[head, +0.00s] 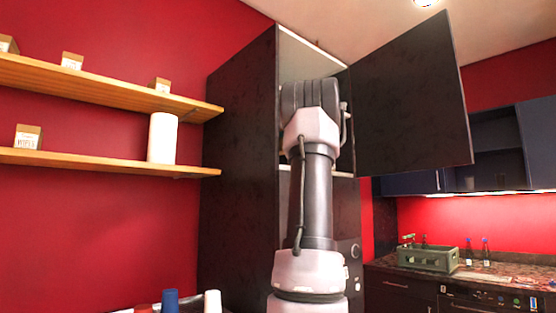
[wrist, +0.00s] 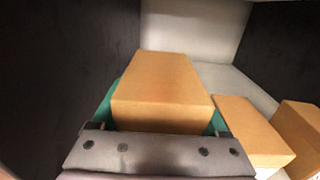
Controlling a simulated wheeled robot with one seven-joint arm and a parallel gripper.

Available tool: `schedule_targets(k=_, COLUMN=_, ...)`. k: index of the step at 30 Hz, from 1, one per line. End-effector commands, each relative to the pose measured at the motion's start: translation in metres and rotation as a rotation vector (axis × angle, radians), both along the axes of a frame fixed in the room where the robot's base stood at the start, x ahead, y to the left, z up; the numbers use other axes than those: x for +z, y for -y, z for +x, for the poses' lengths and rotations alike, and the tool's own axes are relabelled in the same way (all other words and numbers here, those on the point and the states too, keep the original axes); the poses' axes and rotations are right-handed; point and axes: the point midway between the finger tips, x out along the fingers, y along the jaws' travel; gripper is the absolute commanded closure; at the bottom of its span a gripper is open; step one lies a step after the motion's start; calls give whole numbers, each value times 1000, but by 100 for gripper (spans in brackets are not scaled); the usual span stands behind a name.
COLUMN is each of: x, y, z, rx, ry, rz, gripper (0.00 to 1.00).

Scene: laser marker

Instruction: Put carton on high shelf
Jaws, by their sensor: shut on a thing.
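A brown carton (wrist: 160,90) sits between the fingers of my gripper (wrist: 163,112) in the wrist view, and the gripper is shut on it. Green finger pads show along both of its sides. The carton is inside the tall dark cabinet (head: 238,150), at the white high shelf (wrist: 243,88). I cannot tell whether its underside touches the shelf. In the head view my arm reaches up into the cabinet and hides the gripper and carton.
Two more cartons, one nearer (wrist: 252,132) and one farther right (wrist: 300,128), stand right of the held one. Dark cabinet walls rise on both sides. The cabinet door (head: 415,100) is open to the right. Wooden wall shelves (head: 100,88) with small boxes are at left.

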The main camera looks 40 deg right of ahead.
Motion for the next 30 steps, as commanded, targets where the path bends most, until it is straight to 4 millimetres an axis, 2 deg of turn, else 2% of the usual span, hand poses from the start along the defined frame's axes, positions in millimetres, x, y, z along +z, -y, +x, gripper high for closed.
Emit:
schedule_targets(k=13, x=-55, y=0, z=0, rx=-1, ry=0, rz=0, gripper=93)
schedule_targets(k=26, x=-61, y=0, z=0, rx=0, ry=1, rz=-1, gripper=93)
schedule_targets(k=27, x=-61, y=0, z=0, rx=0, ry=0, rz=-1, gripper=7)
schedule_targets(k=28, x=-61, y=0, z=0, rx=0, ry=0, rz=-1, gripper=0)
schedule_targets(k=30, x=-61, y=0, z=0, rx=0, ry=0, rz=-1, gripper=0)
